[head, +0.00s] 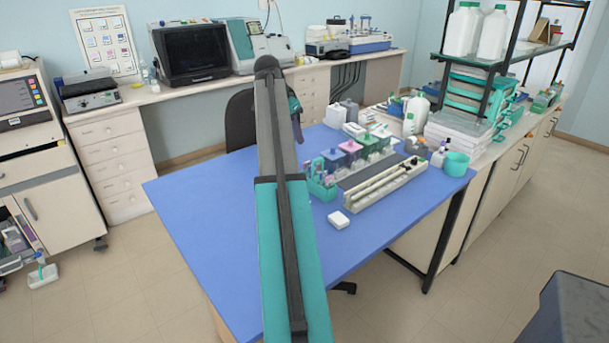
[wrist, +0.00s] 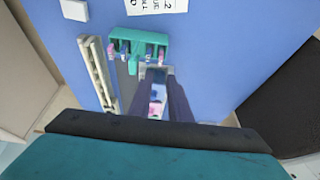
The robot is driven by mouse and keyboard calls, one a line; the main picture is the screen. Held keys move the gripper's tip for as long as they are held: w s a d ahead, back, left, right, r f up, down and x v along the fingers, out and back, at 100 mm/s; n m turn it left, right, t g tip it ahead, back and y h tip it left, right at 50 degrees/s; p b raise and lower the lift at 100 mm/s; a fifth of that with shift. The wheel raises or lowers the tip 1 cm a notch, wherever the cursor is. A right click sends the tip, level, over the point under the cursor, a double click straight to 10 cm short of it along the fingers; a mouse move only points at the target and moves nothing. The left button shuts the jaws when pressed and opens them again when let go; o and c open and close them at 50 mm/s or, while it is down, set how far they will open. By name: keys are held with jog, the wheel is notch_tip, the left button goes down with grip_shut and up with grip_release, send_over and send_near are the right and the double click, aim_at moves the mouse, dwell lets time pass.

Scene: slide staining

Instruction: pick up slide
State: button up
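Several slides with pink, blue and purple ends stand in a teal rack (wrist: 122,36) in the wrist view. The same rack (head: 322,192) shows in the head view on the blue table, just right of my arm. My gripper (wrist: 159,72) points toward the rack in the wrist view, its two dark fingers apart. Nothing is clearly held between them; coloured staining jars (wrist: 158,98) show through the gap. The fingertips appear close to the rack's lower edge, but I cannot tell their height above it.
A long pale staining tray (head: 385,184) lies beside the rack, with jars (head: 352,148) behind. A small white box (head: 339,220) sits near the front edge of the blue table (head: 205,210). The table's left side is clear. A dark chair (head: 240,120) stands behind it.

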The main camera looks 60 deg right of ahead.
jog(key=p, duration=0.1)
send_near(307, 162)
jog(key=shift+x, duration=2.5)
jog(key=shift+w+p+x, duration=0.2)
jog(key=shift+p+x, duration=0.75)
jog(key=shift+x, duration=1.65)
grip_shut()
